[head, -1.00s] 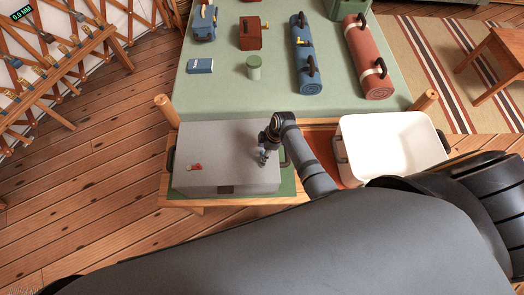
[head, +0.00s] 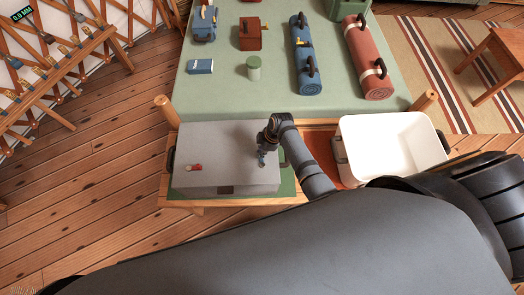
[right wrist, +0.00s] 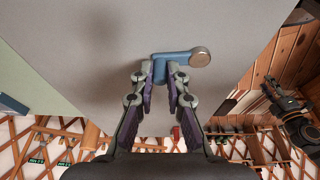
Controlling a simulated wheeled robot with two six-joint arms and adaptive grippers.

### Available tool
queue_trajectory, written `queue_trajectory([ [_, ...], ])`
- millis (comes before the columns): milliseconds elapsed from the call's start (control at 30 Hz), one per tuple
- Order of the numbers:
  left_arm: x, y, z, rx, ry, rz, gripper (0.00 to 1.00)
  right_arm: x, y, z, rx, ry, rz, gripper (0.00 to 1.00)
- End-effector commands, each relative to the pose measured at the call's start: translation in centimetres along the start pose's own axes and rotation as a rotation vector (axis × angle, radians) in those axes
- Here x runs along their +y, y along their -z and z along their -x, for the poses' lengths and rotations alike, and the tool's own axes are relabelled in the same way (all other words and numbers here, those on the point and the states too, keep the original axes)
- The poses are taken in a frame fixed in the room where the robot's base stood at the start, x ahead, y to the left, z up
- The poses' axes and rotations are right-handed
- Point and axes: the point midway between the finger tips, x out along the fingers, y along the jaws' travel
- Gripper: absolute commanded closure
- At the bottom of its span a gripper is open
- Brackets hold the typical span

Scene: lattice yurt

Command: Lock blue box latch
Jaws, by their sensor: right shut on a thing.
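The grey box (head: 225,148) stands closed on a green mat at the front of the table. In the right wrist view its flat lid (right wrist: 170,22) fills the top. My right gripper (head: 262,160) is over the right part of the lid; in the right wrist view my right gripper (right wrist: 167,78) is shut on the blue latch. In the head view the gripper hides the latch.
A red latch (head: 194,168) lies on the left of the lid. A white bin (head: 390,145) stands right of the box.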

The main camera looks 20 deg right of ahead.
Motion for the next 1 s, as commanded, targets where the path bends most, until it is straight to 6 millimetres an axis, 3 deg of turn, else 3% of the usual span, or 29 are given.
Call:
queue_trajectory([
  [100, 0.0, 0.0, 0.2, 0.0, 0.0, 0.0, 0.6, -0.2, 0.9, -0.2, 0.005, 0.003, -0.001, 1.0],
  [1000, -0.1, 0.1, 0.8, -0.001, 0.0, 0.0, 0.6, -1.0, 2.4, -0.7, 0.005, 0.002, -0.001, 1.0],
])
